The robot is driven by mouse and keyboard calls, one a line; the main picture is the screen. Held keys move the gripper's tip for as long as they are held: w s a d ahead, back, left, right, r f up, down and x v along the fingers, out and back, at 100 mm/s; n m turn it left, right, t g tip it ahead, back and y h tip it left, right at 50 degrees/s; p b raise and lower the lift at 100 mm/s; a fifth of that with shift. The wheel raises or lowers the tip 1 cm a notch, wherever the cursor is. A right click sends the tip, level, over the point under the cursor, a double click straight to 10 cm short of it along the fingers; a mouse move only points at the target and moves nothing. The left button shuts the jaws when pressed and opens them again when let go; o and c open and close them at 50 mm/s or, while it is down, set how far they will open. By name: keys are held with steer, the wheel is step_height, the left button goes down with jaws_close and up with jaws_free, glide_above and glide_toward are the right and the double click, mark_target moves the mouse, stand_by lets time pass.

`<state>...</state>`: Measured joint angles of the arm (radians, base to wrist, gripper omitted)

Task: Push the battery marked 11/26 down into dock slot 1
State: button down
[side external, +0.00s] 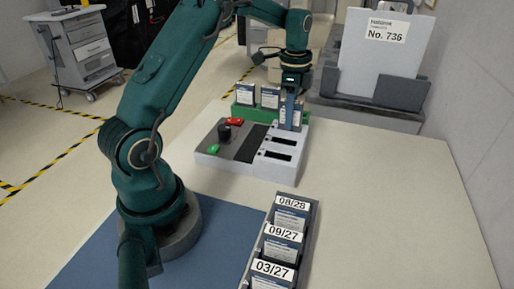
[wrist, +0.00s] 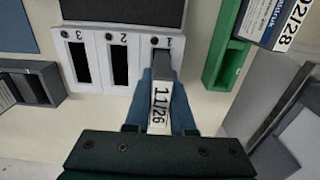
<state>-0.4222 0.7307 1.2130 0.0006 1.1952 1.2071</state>
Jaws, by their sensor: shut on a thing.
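The battery marked 11/26 (wrist: 160,105) is between the blue fingers of my gripper (wrist: 164,115) in the wrist view, its label facing the camera. My gripper (side external: 290,108) is shut on it at the far end of the dock (side external: 210,160) in the side view. The battery lines up with slot 1 of the dock (wrist: 90,38), and its body covers that slot's opening. How deep its lower end sits is hidden. Slots 2 (wrist: 117,62) and 3 (wrist: 80,62) are dark and empty.
A green rack (side external: 243,113) with batteries stands just behind the dock; the wrist view shows its battery marked 02/28 (wrist: 283,25). A dark rack (side external: 312,215) in front holds batteries 08/28, 09/27 and 03/27. A grey holder with a "No. 736" panel (side external: 378,50) stands at the back right. The table's right is clear.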

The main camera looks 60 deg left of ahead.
steer(key=shift+f, duration=0.45)
steer(key=c, duration=0.7)
jaws_free()
steer(key=shift+r, duration=2.65)
